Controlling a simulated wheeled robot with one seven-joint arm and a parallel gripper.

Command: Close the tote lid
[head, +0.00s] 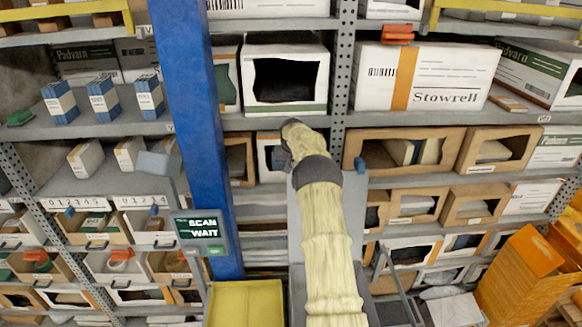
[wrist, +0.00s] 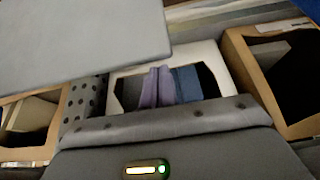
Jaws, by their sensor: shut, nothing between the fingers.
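A flat grey panel (head: 355,215), which looks like a raised lid, stands upright in the middle of the head view, partly behind my arm. A flat grey panel (wrist: 85,40) also fills the upper left of the wrist view; I cannot tell if it is the same one. I cannot clearly make out the tote below it, as my arm covers that area. My gripper (head: 290,132) is at the far end of my pale sleeved arm, above the panel's top edge in the picture. It is shut and empty; its fingertips are not clearly visible.
Racks with white and brown boxes fill the background. A blue post (head: 195,130) with a scan screen (head: 200,226) stands left of my arm. A yellow bin (head: 245,302) is at the bottom, orange crates (head: 520,275) at the right. An open white box (wrist: 207,60) shows beyond my wrist.

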